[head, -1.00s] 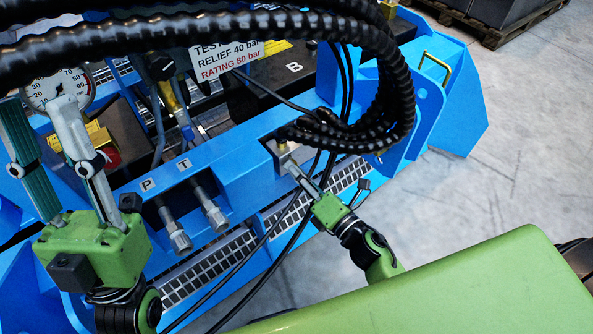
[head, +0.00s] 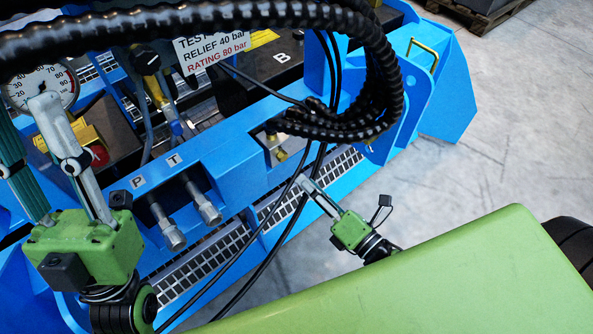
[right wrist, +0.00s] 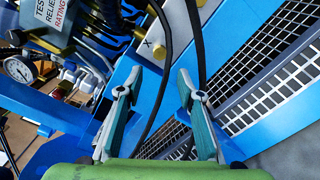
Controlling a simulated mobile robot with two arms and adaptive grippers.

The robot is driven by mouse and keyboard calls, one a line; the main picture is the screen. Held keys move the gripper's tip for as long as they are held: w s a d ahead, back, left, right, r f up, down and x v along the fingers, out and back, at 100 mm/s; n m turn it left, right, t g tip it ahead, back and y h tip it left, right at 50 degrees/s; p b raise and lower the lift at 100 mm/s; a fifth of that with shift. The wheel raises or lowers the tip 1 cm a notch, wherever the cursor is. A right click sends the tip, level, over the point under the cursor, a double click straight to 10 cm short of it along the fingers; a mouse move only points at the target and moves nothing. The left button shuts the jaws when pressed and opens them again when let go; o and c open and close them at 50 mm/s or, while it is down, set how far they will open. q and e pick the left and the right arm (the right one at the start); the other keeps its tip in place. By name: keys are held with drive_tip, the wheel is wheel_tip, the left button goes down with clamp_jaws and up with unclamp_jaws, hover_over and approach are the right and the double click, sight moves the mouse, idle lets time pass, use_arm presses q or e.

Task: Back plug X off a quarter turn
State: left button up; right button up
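A small brass plug (head: 281,154) sits in a recess of the blue manifold beam, below the black hose bundle. In the right wrist view, the brass plug (right wrist: 158,53) shows near the top, beside a plate marked X (right wrist: 149,43). My right gripper (head: 306,183) is just below and right of it in the head view, apart from it. In the right wrist view its two teal-padded fingers (right wrist: 160,74) are spread with no plug between them; a black cable runs through the gap in the picture. My left gripper (head: 35,125) is at the left, fingers apart and empty.
Thick black ribbed hoses (head: 385,80) hang above and beside the plug. Thin black cables (head: 268,235) cross near my right gripper. Two fittings (head: 207,210) at P and T, a gauge (head: 45,88) and a grated strip (head: 210,260) lie left.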

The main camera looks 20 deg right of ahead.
drive_tip(key=shift+v, duration=1.65)
